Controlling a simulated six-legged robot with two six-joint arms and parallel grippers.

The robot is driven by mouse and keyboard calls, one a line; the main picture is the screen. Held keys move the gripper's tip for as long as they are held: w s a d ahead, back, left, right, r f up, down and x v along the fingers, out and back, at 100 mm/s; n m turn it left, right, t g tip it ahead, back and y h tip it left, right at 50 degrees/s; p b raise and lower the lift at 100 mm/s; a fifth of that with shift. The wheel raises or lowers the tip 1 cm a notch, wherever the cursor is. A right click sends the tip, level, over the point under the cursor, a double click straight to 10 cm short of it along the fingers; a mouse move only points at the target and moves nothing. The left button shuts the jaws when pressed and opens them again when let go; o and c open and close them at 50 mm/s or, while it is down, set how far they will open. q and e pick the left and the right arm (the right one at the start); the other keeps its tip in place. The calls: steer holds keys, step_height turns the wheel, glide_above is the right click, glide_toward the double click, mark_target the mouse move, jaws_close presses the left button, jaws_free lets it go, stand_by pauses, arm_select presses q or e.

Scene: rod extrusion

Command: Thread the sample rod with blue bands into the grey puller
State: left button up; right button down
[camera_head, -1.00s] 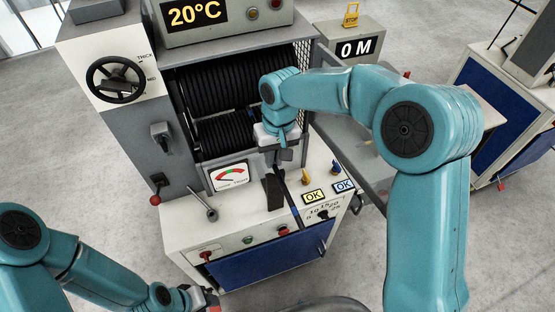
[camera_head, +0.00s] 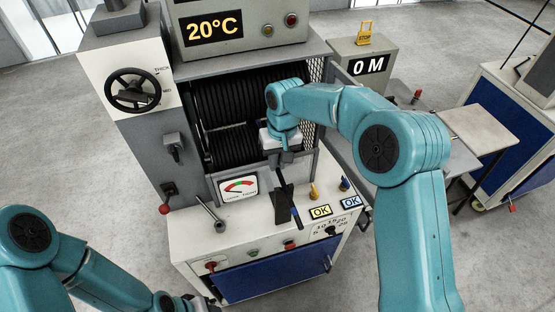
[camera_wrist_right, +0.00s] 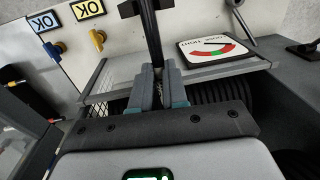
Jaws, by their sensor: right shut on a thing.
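The dark sample rod shows a blue band (camera_head: 295,212) near its front end, over the white front panel. My right gripper (camera_head: 281,163) is shut on the rod, in front of the machine's opening. In the right wrist view the black rod (camera_wrist_right: 151,40) runs up from between the closed fingers (camera_wrist_right: 158,88). A dark bracket (camera_head: 281,207) stands beside the rod; whether they touch is unclear. A grey box with a "0 M" display (camera_head: 369,65) stands behind right; I cannot tell if it is the puller. My left gripper (camera_head: 197,303) is at the bottom edge, its fingers mostly hidden.
The machine has a "20°C" box (camera_head: 240,30), handwheel (camera_head: 133,90), dial (camera_head: 238,188), lever (camera_head: 211,214) and yellow knob (camera_head: 314,191) near the rod. A mesh side (camera_head: 318,75) is right of the opening. A blue-panelled bench (camera_head: 490,150) stands at right.

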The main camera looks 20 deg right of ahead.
stand_by(0.3)
steer(key=c, duration=0.8)
jaws_free()
steer(key=shift+o, duration=0.2)
steer(key=shift+s+b, duration=0.95)
steer(key=shift+s, duration=0.3)
jaws_close()
